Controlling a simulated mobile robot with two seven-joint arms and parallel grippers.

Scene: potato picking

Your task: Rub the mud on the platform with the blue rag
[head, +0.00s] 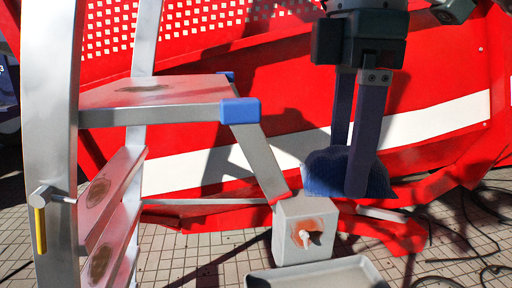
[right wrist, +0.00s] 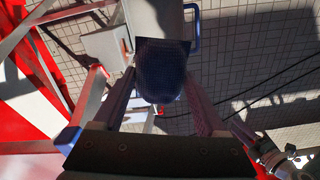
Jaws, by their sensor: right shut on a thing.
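The platform (head: 180,104) is the flat top step of a metal stepladder at the left of the head view, with blue corner caps. A brown mud patch (head: 143,88) lies on its top, left of the middle. My right gripper (head: 350,170) points down to the right of the platform, apart from it. It is shut on the blue rag (head: 325,174), which hangs at its fingertips in the air. The rag (right wrist: 162,72) also shows between the fingers in the right wrist view. My left gripper is not in view.
Lower ladder steps (head: 120,190) carry brown patches too. A red structure with a white stripe (head: 440,120) fills the back. Black cables (head: 465,255) lie on the tiled floor.

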